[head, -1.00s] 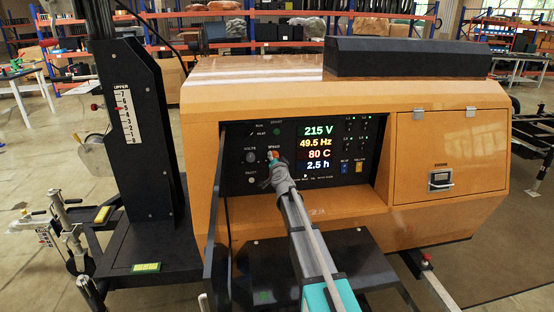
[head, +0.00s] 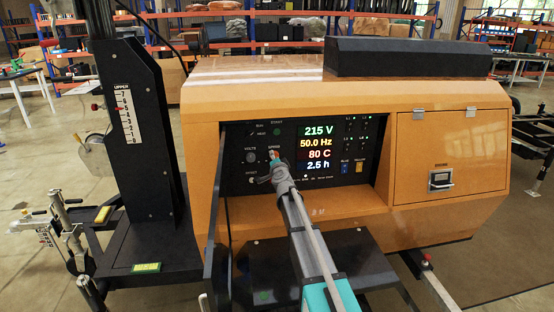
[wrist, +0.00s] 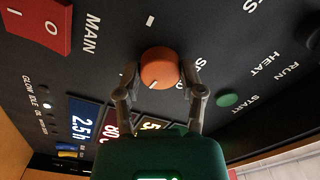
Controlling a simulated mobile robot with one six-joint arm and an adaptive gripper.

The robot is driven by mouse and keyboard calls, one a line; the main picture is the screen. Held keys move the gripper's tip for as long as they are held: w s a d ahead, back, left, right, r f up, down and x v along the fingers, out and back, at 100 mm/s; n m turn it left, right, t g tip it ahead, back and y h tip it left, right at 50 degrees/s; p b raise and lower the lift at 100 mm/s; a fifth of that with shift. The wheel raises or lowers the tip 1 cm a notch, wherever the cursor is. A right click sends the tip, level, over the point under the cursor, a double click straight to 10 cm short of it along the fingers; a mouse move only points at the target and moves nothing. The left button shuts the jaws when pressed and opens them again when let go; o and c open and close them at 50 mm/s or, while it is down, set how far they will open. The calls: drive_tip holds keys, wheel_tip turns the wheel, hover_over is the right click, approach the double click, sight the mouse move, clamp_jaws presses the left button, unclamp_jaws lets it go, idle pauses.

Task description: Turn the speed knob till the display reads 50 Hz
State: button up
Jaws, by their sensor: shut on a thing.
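The display (head: 317,146) on the orange generator reads 215 V, 50.0 Hz, 80 C and 2.5 h in the head view. The speed knob is the round orange knob (wrist: 158,68) in the wrist view, with a pale pointer mark on it. My gripper (wrist: 160,80) is shut on this knob, one finger on each side. In the head view my gripper (head: 273,162) reaches the panel just left of the display and largely hides the knob.
A red rocker switch (wrist: 40,22) marked MAIN and a green START button (wrist: 228,100) flank the knob in the wrist view. A volts knob (head: 250,156) sits left of my gripper. A black open door (head: 216,215) stands at the recess's left side.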

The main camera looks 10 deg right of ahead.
drive_tip(key=o, duration=1.2)
drive_tip(key=shift+c, duration=0.2)
drive_tip(key=shift+s, duration=0.1)
drive_tip(key=s, duration=1.1)
drive_tip(key=shift+s, duration=0.4)
drive_tip(key=shift+a, duration=0.1)
